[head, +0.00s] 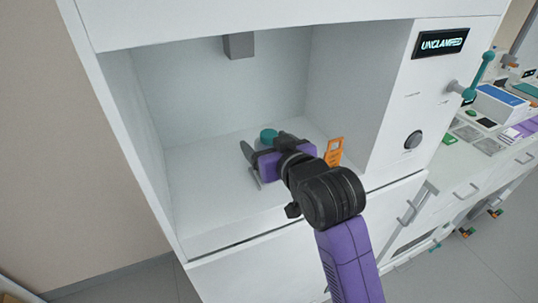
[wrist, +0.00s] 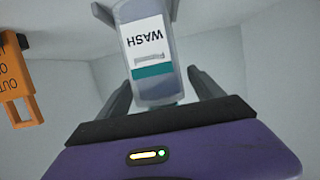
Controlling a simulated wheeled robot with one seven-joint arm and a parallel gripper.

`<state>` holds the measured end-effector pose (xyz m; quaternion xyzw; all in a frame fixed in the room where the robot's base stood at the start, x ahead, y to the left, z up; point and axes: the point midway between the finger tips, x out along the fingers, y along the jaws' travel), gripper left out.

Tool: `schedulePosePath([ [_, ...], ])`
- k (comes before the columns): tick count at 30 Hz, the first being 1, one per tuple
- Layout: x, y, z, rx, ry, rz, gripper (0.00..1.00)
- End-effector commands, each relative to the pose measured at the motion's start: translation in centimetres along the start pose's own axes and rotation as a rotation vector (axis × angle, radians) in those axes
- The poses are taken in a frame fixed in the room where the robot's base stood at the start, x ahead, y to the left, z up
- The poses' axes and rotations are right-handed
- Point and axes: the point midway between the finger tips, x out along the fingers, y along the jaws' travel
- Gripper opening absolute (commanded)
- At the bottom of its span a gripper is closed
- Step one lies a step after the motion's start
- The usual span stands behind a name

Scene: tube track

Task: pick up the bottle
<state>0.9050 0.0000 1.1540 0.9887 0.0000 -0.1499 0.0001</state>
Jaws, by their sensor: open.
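The bottle (wrist: 150,45) is grey with a white label reading WASH and a teal band. It shows upside down in the wrist view, between the two fingers of my gripper (wrist: 152,88). In the head view only its teal cap (head: 268,136) shows clearly; my gripper (head: 252,164) hides most of the rest. The gripper is open, with one finger on each side of the bottle. I cannot tell whether either finger touches it.
The bottle is inside a white open-fronted cabinet (head: 215,210). An orange tag (head: 334,152) stands right of my gripper, and a grey block (head: 238,45) hangs from the ceiling. A panel reads UNCLAMPED (head: 440,43). The cabinet floor at left is clear.

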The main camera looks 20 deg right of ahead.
Motion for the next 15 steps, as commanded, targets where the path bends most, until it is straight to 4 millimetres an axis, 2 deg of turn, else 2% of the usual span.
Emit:
schedulePosePath([
  [4,1.3,-0.01,0.01,0.0,-0.001,0.0,0.76],
  [11,1.48,-0.01,0.06,0.0,0.001,0.0,0.76],
  [15,1.46,0.0,0.06,0.0,0.001,0.0,0.53],
])
